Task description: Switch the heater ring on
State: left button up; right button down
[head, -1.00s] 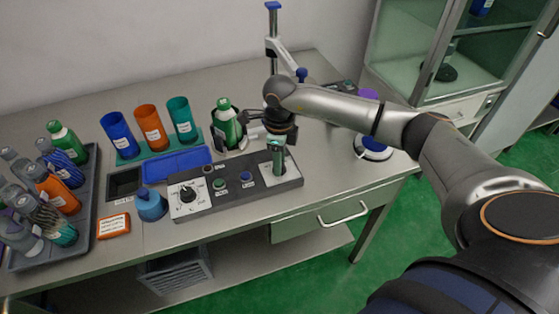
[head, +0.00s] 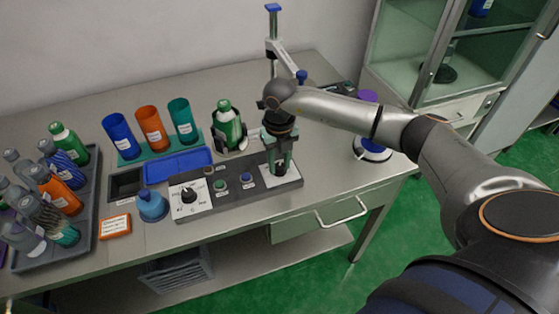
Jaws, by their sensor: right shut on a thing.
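A dark control panel (head: 236,201) lies along the front of the bench. It carries a knob on a white plate (head: 190,196) at its left, small round buttons (head: 221,185) in the middle, and an upright lever on a white plate (head: 283,178) at its right end. My right gripper (head: 277,160) points down over this lever and is shut on it, hiding much of it. A green bottle (head: 227,122) stands in a black holder (head: 231,146) behind the panel. I cannot tell which part is the heater ring. My left gripper is not in view.
Blue, orange and teal cups (head: 152,130) stand in a rack behind a blue tray (head: 177,166). A blue flask (head: 151,205), an orange box (head: 115,226) and a bottle tray (head: 88,205) are at the left. A post stand (head: 272,38) rises behind my gripper.

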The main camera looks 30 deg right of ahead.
aim_at(279, 166)
jog(key=shift+m, duration=1)
jog(key=shift+w, duration=0.1)
jog(key=c, duration=0.5)
grip_release()
notch_tip(279, 166, up, 13)
jog(key=shift+f+b, duration=0.2)
jog(key=shift+b, duration=0.1)
